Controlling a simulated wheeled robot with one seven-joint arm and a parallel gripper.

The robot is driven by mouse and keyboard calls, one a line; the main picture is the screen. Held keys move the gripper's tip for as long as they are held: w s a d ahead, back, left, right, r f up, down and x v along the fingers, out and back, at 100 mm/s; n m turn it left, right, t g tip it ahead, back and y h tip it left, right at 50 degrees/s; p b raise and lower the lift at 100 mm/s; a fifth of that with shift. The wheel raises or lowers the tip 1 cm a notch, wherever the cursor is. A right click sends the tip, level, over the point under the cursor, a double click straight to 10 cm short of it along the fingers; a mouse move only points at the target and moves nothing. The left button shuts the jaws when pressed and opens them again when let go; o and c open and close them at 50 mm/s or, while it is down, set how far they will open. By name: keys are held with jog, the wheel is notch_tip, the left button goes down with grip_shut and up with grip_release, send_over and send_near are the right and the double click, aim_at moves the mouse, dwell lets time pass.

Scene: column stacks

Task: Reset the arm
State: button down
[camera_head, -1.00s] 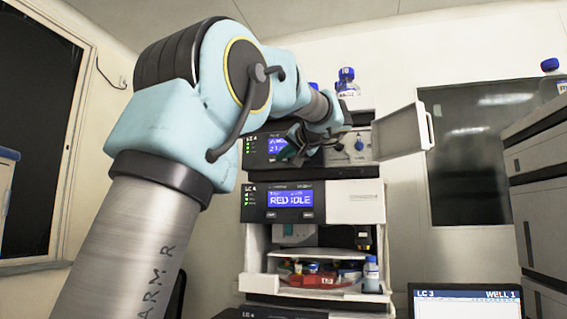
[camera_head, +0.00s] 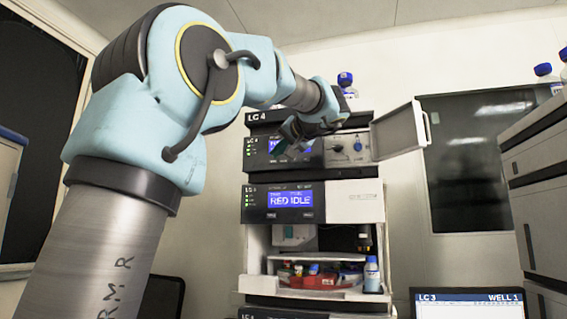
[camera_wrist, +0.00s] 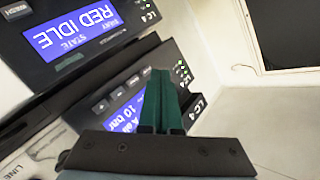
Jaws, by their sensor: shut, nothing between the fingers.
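My arm rises from the lower left of the head view and reaches across toward the instrument stack. My gripper (camera_head: 292,133) is in front of the upper LC 4 module (camera_head: 262,152), partly hidden by my wrist. In the wrist view, the green fingers of my gripper (camera_wrist: 162,78) are together with nothing between them. Behind them are tilted LC 4 panels with blue screens, one reading RED IDLE (camera_wrist: 75,30). I see no contact between the fingers and the panels.
An open door (camera_head: 400,133) sticks out right of the upper module. Below, an open bay holds a tray (camera_head: 345,296) with several small items and a blue-capped bottle (camera_head: 372,275).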

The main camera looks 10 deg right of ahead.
dwell(0.3)
jog(key=a+f+m+g+h, duration=0.1)
jog(key=a+f+g, duration=0.2)
jog(key=f, duration=0.8)
jog(key=w+a+f+g, duration=0.15)
jog(key=a+f, duration=0.25)
jog(key=f, duration=0.7)
jog(key=a+f+m+g+h, duration=0.1)
jog(key=a+f+g, duration=0.2)
jog(key=f, duration=0.8)
jog(key=s+a+f+n+g+h, duration=0.1)
jog(key=s+a+f, duration=0.4)
jog(key=s+f, duration=0.5)
jog(key=s+a+f+n+g+h, duration=0.2)
jog(key=s+a+f+g, duration=0.3)
jog(key=s+f, duration=0.6)
notch_tip(320, 180, down, 4)
jog(key=shift+s+a+f+n, duration=0.2)
jog(key=shift+a+n, duration=0.3)
jog(key=shift+n, duration=0.4)
jog(key=c, duration=1.6)
grip_release()
jog(key=shift+g, duration=0.25)
